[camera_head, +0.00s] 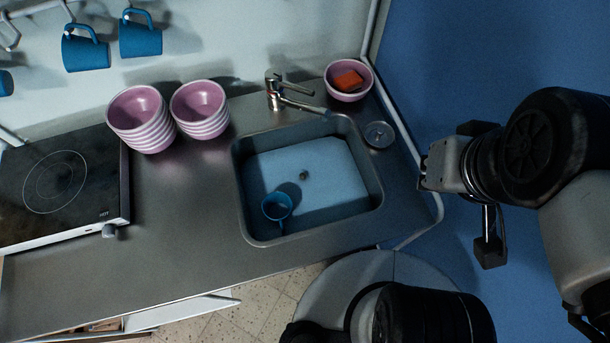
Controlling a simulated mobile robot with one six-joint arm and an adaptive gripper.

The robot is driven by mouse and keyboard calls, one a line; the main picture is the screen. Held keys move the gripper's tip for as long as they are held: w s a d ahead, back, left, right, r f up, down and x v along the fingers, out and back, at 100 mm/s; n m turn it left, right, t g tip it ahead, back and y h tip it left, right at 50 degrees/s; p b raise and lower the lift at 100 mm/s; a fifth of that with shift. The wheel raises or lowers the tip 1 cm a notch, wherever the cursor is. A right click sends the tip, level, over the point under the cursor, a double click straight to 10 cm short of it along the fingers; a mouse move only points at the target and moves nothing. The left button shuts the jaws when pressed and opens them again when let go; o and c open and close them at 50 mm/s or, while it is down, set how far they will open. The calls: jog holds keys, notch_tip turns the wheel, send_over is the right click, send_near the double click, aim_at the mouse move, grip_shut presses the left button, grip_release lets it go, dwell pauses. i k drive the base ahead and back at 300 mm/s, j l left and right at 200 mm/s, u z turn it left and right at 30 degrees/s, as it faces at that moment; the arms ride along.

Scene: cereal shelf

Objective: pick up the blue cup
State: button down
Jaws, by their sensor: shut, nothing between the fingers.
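A blue cup (277,207) sits inside the metal sink (243,178), at the front left of its basin, with its open rim showing. Two more blue cups hang by their handles from the wall rail, one at the upper left (86,53) and one beside it (141,40). Part of another blue cup (5,83) shows at the left edge. My gripper (424,172) is shut and empty, to the right of the sink and well apart from the cup in it.
Two stacks of pink bowls (141,122) stand on the counter (180,245) left of the sink. A tap (285,92) reaches over the sink's back edge. A pink bowl (348,94) with an orange item (348,80) stands behind. A black hob (60,190) is at left.

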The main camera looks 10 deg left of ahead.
aim_at(276, 197)
jog(key=u, duration=1.45)
